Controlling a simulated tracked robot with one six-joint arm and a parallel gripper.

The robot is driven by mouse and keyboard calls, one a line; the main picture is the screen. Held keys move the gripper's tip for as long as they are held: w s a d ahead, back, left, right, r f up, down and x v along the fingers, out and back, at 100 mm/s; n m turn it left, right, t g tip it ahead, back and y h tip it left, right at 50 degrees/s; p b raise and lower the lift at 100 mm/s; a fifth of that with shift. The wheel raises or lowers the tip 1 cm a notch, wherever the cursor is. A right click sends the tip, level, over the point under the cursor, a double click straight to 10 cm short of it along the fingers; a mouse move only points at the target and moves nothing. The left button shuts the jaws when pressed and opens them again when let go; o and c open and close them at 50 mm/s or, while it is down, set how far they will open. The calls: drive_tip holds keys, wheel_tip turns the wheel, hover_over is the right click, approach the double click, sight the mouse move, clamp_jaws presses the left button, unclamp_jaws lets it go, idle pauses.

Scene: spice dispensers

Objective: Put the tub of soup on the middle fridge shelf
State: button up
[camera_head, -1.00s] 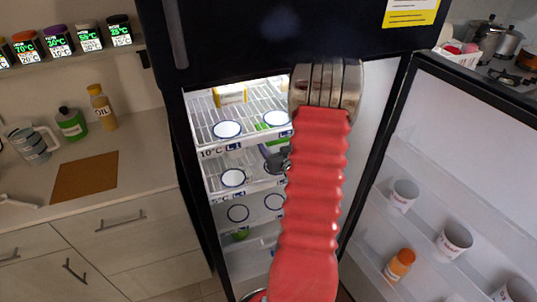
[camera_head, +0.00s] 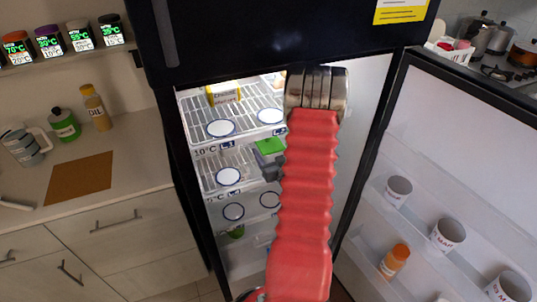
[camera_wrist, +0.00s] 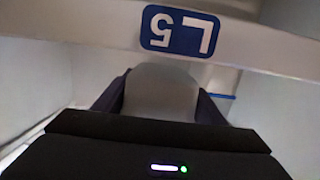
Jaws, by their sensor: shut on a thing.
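A grey tub with a green lid (camera_head: 269,147) shows just left of my red arm in the head view, at the height of the fridge's second shelf. My gripper (camera_head: 271,172) is small and dark there, partly hidden behind the arm. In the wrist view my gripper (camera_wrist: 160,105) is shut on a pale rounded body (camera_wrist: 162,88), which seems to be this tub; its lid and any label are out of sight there. The second shelf (camera_head: 208,187) is below the top rack and has a round blue-rimmed mark (camera_head: 228,176). I cannot tell whether the tub touches it.
A shelf edge labelled L5 (camera_wrist: 180,33) crosses close above the held body in the wrist view. A yellow box (camera_head: 224,93) stands on the top rack. The open door (camera_head: 440,150) at right holds white cups and an orange-capped bottle (camera_head: 395,260).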

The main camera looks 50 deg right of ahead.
drive_tip(key=shift+w+d+f, duration=0.1)
drive_tip(key=shift+w+f, duration=0.05)
drive_tip(key=shift+f, duration=0.8)
drive_tip(key=o, duration=1.4)
drive_tip(key=shift+f, duration=0.1)
drive_tip(key=shift+c, duration=0.2)
drive_tip(key=v, duration=1.2)
